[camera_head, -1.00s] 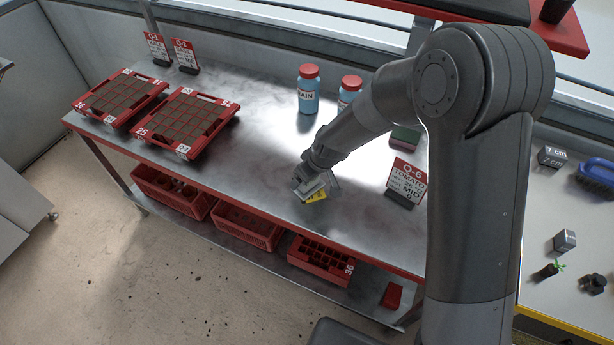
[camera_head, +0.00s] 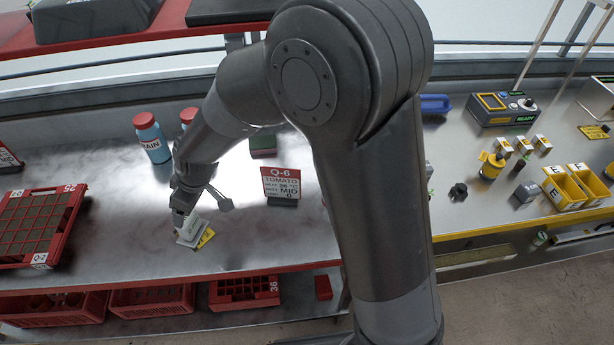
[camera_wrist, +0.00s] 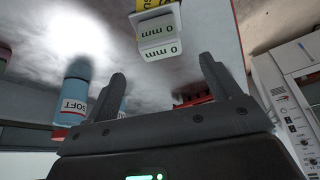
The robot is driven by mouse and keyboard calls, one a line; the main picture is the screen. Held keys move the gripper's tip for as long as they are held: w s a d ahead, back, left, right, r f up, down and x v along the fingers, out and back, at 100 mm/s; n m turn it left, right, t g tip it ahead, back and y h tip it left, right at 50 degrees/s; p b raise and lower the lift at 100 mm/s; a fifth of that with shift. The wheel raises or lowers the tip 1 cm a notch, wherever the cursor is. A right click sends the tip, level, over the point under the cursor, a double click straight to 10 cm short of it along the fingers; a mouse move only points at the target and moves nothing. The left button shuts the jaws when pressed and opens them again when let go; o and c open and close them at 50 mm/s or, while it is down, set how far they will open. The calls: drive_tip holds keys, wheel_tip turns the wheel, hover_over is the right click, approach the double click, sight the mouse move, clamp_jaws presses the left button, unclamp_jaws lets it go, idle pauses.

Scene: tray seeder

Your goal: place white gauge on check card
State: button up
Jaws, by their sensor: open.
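The white gauge (camera_wrist: 160,30), marked "0 mm", shows in the wrist view beyond the fingertips and between them, not touching either. In the head view the gauge (camera_head: 192,230) is a pale tilted-looking block close under my gripper (camera_head: 184,213). The yellow check card (camera_head: 206,239) sticks out beside and below the gauge, and its yellow edge (camera_wrist: 144,5) shows at the top of the wrist view. The gauge overlaps the card; how much of it rests there is hidden. My gripper (camera_wrist: 160,90) is open and empty, its two dark fingers spread apart.
A red Q-6 tomato sign (camera_head: 281,184) stands to the right of the card. Blue bottles (camera_head: 152,140) stand behind, and a red seed tray (camera_head: 38,228) lies at left. Bare metal bench lies around the card. Another bench (camera_head: 480,205) with yellow bins is at right.

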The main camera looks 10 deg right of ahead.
drive_tip(key=s+d+r+m+t+h, duration=0.1)
drive_tip(key=d+r+m, duration=0.2)
drive_tip(key=d+r, duration=0.55)
drive_tip(key=s+d+r+m+t+h, duration=0.1)
drive_tip(key=d+r+m, duration=0.35)
drive_tip(key=d, duration=0.75)
drive_tip(key=s+d+r+m+t+h, duration=0.1)
drive_tip(key=s+d+r+m, duration=0.2)
drive_tip(key=s+d, duration=0.3)
drive_tip(key=s+d+r+m+h, duration=0.1)
drive_tip(key=s+d+r+m, duration=0.2)
drive_tip(key=s+d, duration=0.4)
drive_tip(key=d+r, duration=0.1)
drive_tip(key=d, duration=0.1)
drive_tip(key=shift+d+t, duration=0.35)
drive_tip(key=shift+t, duration=0.05)
